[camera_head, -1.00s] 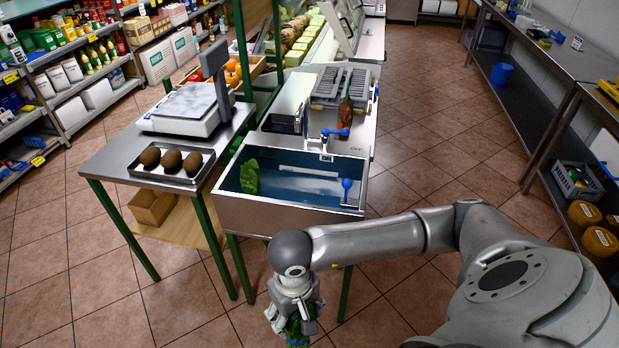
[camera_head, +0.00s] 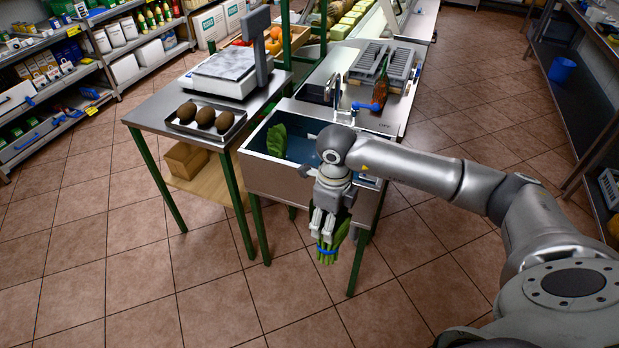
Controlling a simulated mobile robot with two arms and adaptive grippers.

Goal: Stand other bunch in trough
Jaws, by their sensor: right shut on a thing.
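My right gripper (camera_head: 323,222) points down in front of the trough's near wall. It is shut on a green bunch (camera_head: 332,247) with a blue band around its stalks. The bunch hangs below the fingers, stalk ends down, outside the trough and below its rim; its upper part is partly hidden by the gripper. The trough (camera_head: 262,175) is a metal basin with a blue inside, partly covered by my right arm. Another leafy green bunch (camera_head: 277,141) stands in its left end. My left gripper is not in view.
A steel table (camera_head: 160,118) left of the trough bears a scale (camera_head: 222,77) and a tray (camera_head: 180,124) with three brown round items. The floor in front is clear.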

